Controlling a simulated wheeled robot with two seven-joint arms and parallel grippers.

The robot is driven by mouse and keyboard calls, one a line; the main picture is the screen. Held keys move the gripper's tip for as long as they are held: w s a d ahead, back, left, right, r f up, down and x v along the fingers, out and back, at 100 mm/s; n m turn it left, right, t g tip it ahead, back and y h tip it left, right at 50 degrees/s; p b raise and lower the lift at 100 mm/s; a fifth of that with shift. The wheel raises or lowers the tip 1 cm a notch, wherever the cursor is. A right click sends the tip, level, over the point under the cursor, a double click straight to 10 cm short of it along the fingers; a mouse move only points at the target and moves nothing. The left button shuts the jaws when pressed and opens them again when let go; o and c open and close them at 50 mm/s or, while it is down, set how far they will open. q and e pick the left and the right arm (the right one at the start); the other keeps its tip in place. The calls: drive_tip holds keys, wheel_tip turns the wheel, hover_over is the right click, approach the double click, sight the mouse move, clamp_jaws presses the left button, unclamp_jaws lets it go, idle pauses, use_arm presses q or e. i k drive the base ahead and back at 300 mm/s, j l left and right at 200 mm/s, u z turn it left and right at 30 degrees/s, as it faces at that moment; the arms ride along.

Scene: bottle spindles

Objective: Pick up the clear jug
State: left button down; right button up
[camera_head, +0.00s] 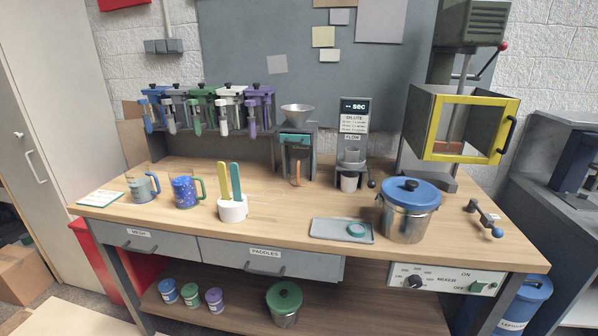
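Two see-through jugs stand upright at the left of the wooden workbench (285,222). The left jug (138,190) looks clear, with a blue-grey handle on its right side. The jug beside it (183,193) looks dark blue with pale specks and has a green handle on its right side. I cannot tell for sure what either one holds. A small gap separates them. Neither of my grippers is in view, and nothing covers the jugs.
A white tag (100,198) lies left of the jugs. A white holder (232,211) with yellow and teal paddles stands to their right. A blue-lidded steel pot (408,222) and a grey tray (328,230) are further right.

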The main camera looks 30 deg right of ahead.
sight(182, 181)
drive_tip(key=i+j+z, duration=0.1)
drive_tip(key=i+j, duration=0.15)
drive_tip(key=j, duration=0.15)
drive_tip(key=i+j, duration=0.2)
drive_tip(key=j, duration=0.2)
drive_tip(key=i+j+z, duration=0.15)
drive_tip(key=j, duration=0.25)
drive_tip(key=i, duration=0.1)
